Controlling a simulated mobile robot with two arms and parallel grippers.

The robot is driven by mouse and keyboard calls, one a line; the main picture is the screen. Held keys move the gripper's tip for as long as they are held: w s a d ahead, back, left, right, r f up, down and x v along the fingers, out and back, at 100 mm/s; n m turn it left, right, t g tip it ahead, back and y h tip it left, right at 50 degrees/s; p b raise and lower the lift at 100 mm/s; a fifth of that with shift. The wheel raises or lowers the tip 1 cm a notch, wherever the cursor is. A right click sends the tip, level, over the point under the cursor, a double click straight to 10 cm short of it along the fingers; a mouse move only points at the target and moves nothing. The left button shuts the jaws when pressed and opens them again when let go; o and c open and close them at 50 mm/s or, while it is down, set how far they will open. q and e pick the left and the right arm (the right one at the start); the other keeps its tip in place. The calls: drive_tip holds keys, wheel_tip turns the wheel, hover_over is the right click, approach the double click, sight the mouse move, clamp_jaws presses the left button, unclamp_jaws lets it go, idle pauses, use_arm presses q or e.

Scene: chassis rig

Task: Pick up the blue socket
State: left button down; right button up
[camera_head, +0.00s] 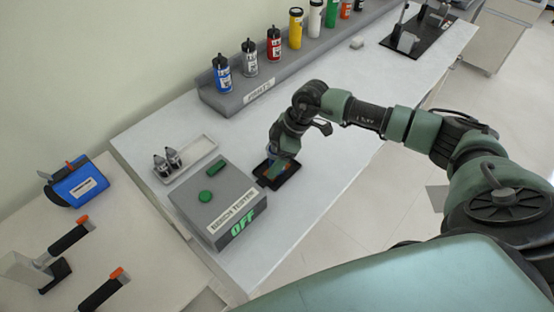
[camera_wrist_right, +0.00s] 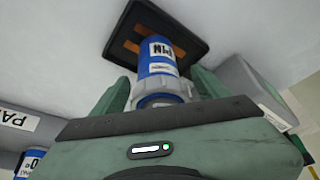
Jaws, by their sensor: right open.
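A blue cylinder with a white label and a grey collar (camera_wrist_right: 158,55), which looks like the blue socket, stands over a black pad (camera_wrist_right: 127,15) in the right wrist view. My right gripper (camera_wrist_right: 155,90) is open, with a green finger on each side of the cylinder; I cannot tell whether they touch it. In the head view my right gripper (camera_head: 282,152) is low over the black pad (camera_head: 290,178) and hides most of the cylinder. My left gripper is not in view.
A grey tester box (camera_head: 218,205) reading OFF stands left of the pad. A small tray (camera_head: 202,145) holds two dark bottles. A grey rack (camera_head: 236,100) carries several coloured bottles behind. A blue case (camera_head: 75,182) is at far left. Bench is clear right of the pad.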

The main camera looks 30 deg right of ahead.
clamp_jaws()
drive_tip(key=shift+w+r, duration=0.1)
